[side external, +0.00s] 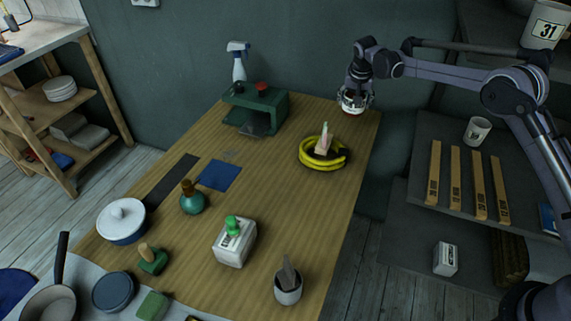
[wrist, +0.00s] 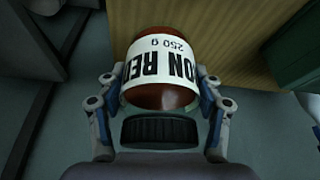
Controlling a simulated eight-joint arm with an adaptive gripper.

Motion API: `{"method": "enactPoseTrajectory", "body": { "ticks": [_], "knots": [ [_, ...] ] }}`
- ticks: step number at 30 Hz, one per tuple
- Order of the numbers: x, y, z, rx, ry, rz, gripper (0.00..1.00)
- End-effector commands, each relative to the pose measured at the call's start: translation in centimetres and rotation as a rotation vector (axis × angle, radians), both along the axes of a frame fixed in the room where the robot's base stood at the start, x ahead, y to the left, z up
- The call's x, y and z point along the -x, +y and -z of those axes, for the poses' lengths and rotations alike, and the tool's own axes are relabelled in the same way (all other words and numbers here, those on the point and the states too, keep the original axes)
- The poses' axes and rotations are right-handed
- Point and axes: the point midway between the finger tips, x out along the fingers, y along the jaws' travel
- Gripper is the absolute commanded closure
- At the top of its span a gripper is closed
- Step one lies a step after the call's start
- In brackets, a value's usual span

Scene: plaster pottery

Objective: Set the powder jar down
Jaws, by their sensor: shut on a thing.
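The powder jar (wrist: 158,64) is a red-brown cylinder with a white label reading "250 g" and part of a name ending "ON RED". My gripper (wrist: 160,100) is shut around it, one finger on each side, in the wrist view. In the side external view, my gripper (side external: 355,98) hangs at the far right corner of the wooden table (side external: 290,185). Only a little of the jar (side external: 351,110) shows below the fingers there. In the wrist view the jar overlaps the table's edge. I cannot tell whether its base touches the tabletop.
A coiled yellow hose (side external: 308,160) with an upright pale tool lies nearest to my gripper. A green box-like stand (side external: 270,105) and a spray bottle (side external: 238,65) stand to the left. Bare tabletop lies between the stand and my gripper. The dark wall is close behind.

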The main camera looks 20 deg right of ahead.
Motion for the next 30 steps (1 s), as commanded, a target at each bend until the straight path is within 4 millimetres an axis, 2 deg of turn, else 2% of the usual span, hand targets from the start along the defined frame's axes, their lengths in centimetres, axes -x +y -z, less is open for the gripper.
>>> {"method": "enactPoseTrajectory", "body": {
  "ticks": [1,6,11,15,21,24,30],
  "knots": [
    [0.9,1.5,-0.3,-0.001,0.001,-0.005,0.84],
    [4.9,5.5,-0.7,0.000,0.004,-0.002,0.84],
    [9.6,8.7,-1.0,-0.001,0.004,0.002,0.84],
    [14.3,10.9,-1.1,0.001,0.003,0.004,0.84],
    [20.7,12.7,-1.0,0.003,0.001,0.010,0.84],
    [23.0,13.1,-1.0,0.004,-0.001,0.013,0.84],
    [25.2,13.6,-0.7,0.003,-0.003,0.016,0.84]
  ]
}}
